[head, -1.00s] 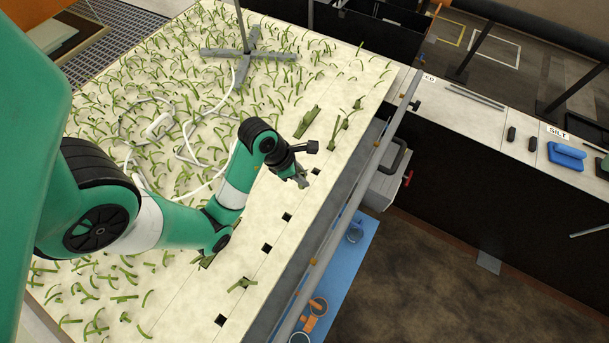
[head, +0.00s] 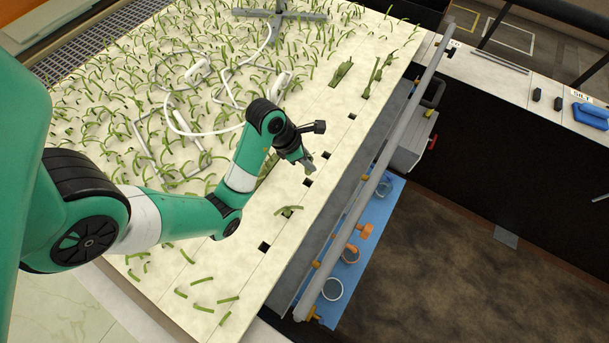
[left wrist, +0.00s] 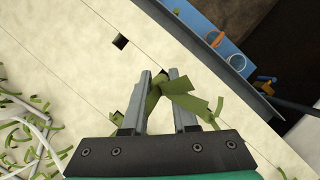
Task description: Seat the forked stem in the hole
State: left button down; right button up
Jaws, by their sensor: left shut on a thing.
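The forked stem (left wrist: 188,98) is olive green, with flat branches spreading to the right in the left wrist view. My left gripper (left wrist: 166,78) is shut on it, with the stem between the two grey fingers. In the head view the left gripper (head: 311,168) hangs over the pale board near a square hole (head: 307,182) and another hole (head: 325,155). The stem is hardly distinguishable there. A square hole (left wrist: 120,41) shows up and left of the fingertips in the left wrist view, apart from the stem. The stem's lower end is not clear. My right gripper is not in view.
The pale board (head: 240,265) carries many green strips and a looping white cable (head: 185,125). A green plant (head: 288,211) lies at another hole. More plants (head: 340,73) stand farther along. A grey rail (head: 370,190) and blue tray (head: 380,215) run beside the board.

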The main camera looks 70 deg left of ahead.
aim_at(308, 172)
pick_arm(q)
notch_tip(308, 172, down, 6)
jog(key=b, duration=0.6)
jog(key=shift+f, duration=0.25)
jog(key=shift+s+f+b, duration=0.1)
jog(key=shift+f+b, duration=1.05)
jog(key=shift+f, duration=0.55)
jog(key=shift+f, duration=0.15)
jog(key=c, duration=0.7)
grip_release()
jog(key=shift+r, duration=0.4)
jog(key=p+v, duration=1.1)
jog(key=shift+s+d+r+p, duration=0.1)
jog(key=shift+r+p, duration=0.2)
